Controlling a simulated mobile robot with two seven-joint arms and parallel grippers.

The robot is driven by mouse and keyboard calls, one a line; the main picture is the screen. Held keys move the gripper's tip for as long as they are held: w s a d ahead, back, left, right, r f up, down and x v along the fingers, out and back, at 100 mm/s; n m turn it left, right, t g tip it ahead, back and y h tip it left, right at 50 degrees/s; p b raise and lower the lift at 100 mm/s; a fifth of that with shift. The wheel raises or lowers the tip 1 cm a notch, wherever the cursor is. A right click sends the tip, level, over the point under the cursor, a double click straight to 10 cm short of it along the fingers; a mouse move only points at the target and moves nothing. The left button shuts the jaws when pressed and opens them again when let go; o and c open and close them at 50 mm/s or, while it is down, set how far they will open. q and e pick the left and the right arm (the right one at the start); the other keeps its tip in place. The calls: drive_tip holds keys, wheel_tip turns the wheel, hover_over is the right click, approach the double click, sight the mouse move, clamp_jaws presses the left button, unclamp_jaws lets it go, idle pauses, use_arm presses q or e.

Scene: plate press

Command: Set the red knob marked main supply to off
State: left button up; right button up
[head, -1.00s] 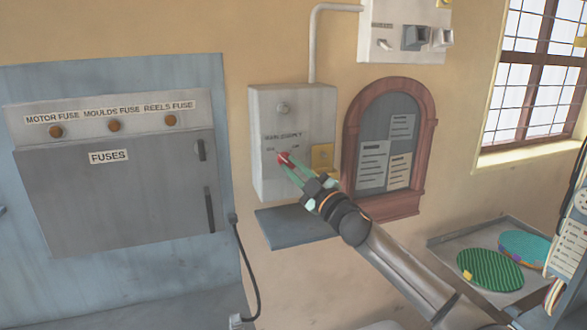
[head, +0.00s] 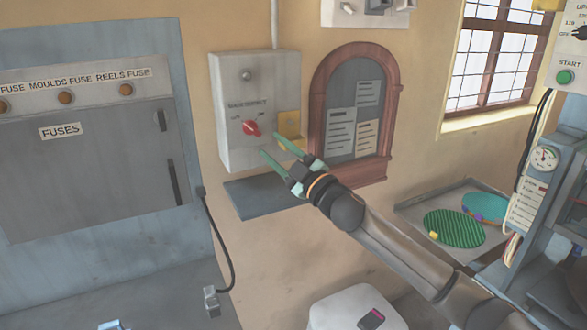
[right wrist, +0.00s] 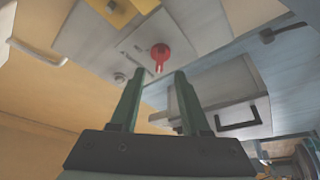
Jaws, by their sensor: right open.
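The red knob (head: 251,128) sits on the front of a grey supply box (head: 229,90) on the wall, under a small label. It shows whole in the head view, its pointer slanting; the position marks are too small to read. My right gripper (head: 271,145) is open and empty, below and to the right of the knob, apart from it. In the right wrist view the knob (right wrist: 160,55) lies just beyond and between the two green fingertips (right wrist: 158,75). My left gripper is not in view.
A yellow plate (head: 289,127) is on the box beside the knob. A dark shelf (head: 262,197) juts out below. An arched notice board (head: 317,110) is right of it, and a grey fuse cabinet (head: 90,175) left. A tray (head: 410,207) with round plates stands at lower right.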

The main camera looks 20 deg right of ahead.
drive_tip(key=b+v, duration=0.1)
drive_tip(key=v, duration=0.5)
drive_tip(key=shift+s+h, duration=0.3)
drive_tip(key=shift+f, duration=0.1)
